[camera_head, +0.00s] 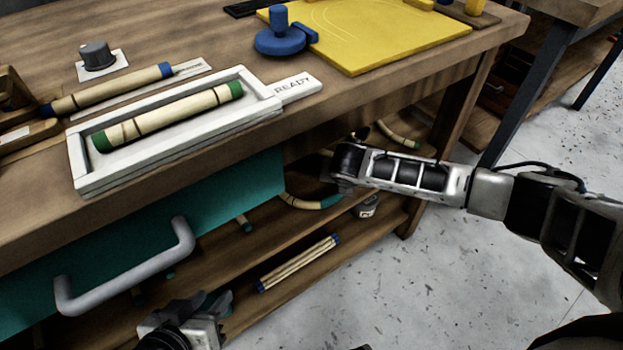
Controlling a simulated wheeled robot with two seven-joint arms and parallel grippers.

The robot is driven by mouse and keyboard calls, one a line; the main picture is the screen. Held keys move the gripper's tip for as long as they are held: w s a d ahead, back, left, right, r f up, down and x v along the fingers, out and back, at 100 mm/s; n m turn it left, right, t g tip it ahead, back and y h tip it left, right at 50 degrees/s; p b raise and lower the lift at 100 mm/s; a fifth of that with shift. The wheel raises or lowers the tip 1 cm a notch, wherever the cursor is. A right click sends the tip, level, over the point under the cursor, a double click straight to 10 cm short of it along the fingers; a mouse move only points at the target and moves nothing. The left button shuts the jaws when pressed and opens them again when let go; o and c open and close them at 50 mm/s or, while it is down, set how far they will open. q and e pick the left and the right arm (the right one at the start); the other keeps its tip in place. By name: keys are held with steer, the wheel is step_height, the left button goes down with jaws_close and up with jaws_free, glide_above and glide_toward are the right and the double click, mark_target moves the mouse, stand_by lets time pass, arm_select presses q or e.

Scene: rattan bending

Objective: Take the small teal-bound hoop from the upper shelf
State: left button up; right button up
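A curved rattan piece with a teal-bound end (312,203) shows on a shelf under the bench. Its left part is hidden behind a teal panel, so I cannot tell whether it is a full hoop. A second curved rattan piece (398,137) with a green end lies further right under the bench top. My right arm comes in from the right, and its gripper (335,168) is in the dark space under the bench edge, just above the teal-bound piece; its fingers are not clear. My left gripper (207,303) is low at the bottom, fingers apart and empty, away from both pieces.
The teal panel (235,190) with a grey handle (125,275) covers the shelf's left side. A small can (367,206) and a rattan bundle (300,263) sit on the shelves. A white READY tray (78,165) stands on the bench. Open floor lies to the right.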

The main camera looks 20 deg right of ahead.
steer(key=shift+w+d+f, duration=0.1)
steer(key=shift+w+f, duration=0.15)
jaws_close()
arm_select(q)
steer(key=shift+w+d+r+t, duration=0.15)
steer(key=shift+w+r+t, duration=0.15)
steer(key=shift+r, duration=0.25)
steer(key=shift+s, duration=0.15)
arm_select(e)
steer(key=shift+r, duration=0.1)
